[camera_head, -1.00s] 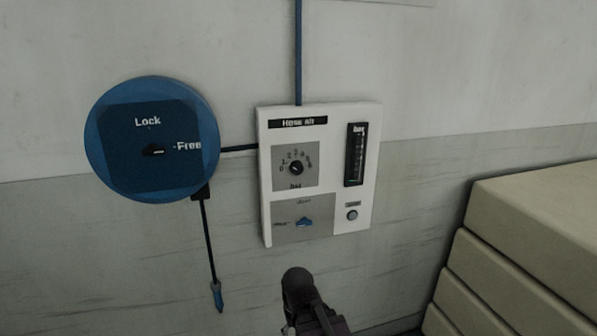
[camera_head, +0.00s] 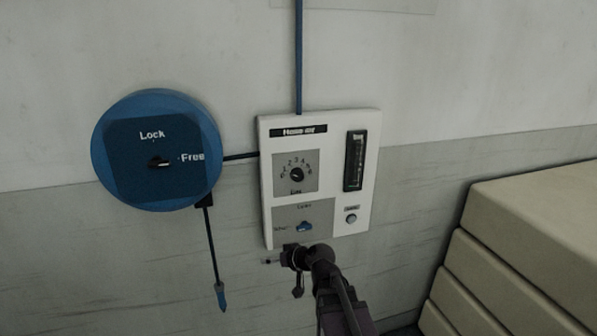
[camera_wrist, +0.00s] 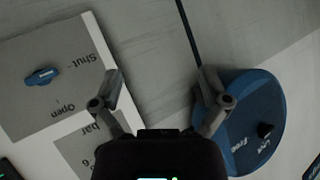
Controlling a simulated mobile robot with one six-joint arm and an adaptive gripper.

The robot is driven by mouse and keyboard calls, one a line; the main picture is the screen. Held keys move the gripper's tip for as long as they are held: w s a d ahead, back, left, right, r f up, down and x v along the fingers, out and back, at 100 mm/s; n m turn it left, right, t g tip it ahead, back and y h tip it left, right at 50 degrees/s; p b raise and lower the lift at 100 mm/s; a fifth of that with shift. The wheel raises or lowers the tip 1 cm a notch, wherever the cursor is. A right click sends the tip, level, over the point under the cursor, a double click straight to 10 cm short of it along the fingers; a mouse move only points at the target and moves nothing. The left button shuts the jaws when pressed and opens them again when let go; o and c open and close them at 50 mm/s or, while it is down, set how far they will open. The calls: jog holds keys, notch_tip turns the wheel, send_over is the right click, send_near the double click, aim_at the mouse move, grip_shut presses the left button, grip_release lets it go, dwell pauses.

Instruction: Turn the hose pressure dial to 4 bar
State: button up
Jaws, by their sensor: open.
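The hose pressure dial (camera_head: 297,174) is a small black knob on a grey plate with numbers around it, in the upper left of the white panel (camera_head: 375,190). Its exact setting is too small to read. My gripper (camera_head: 281,277) is open and empty, below the panel's lower edge in the head view and under the dial. In the wrist view its two fingers (camera_wrist: 160,88) are spread wide with nothing between them. There the dial's plate (camera_wrist: 82,150) shows only a corner with "bar" and a 6; the knob is out of sight.
A blue valve knob (camera_head: 304,227) sits below the dial, also in the wrist view (camera_wrist: 41,77). A gauge (camera_head: 355,160) and a button (camera_head: 351,219) are at right. A blue hose reel (camera_head: 125,185) hangs left. Stacked beige blocks (camera_head: 540,215) stand right.

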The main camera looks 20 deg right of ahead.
jog(key=w+d+r+m+t+h+p, duration=0.1)
jog(key=w+d+r+t, duration=0.1)
jog(key=d+r, duration=0.15)
jog(key=w+d+r+m+t+p, duration=0.1)
jog(key=w+d+r+t, duration=0.15)
jog(key=r, duration=0.25)
jog(key=m+t+h+p, duration=0.3)
jog(key=m+t+h, duration=0.1)
jog(key=h, duration=0.1)
send_near(299, 177)
jog(key=s, duration=0.4)
jog(key=shift+w+d, duration=0.2)
jog(key=shift+w, duration=0.05)
jog(key=w, duration=0.9)
jog(key=w+a, duration=0.1)
jog(key=w, duration=0.3)
jog(key=shift+w, duration=0.4)
jog(key=c, duration=1.1)
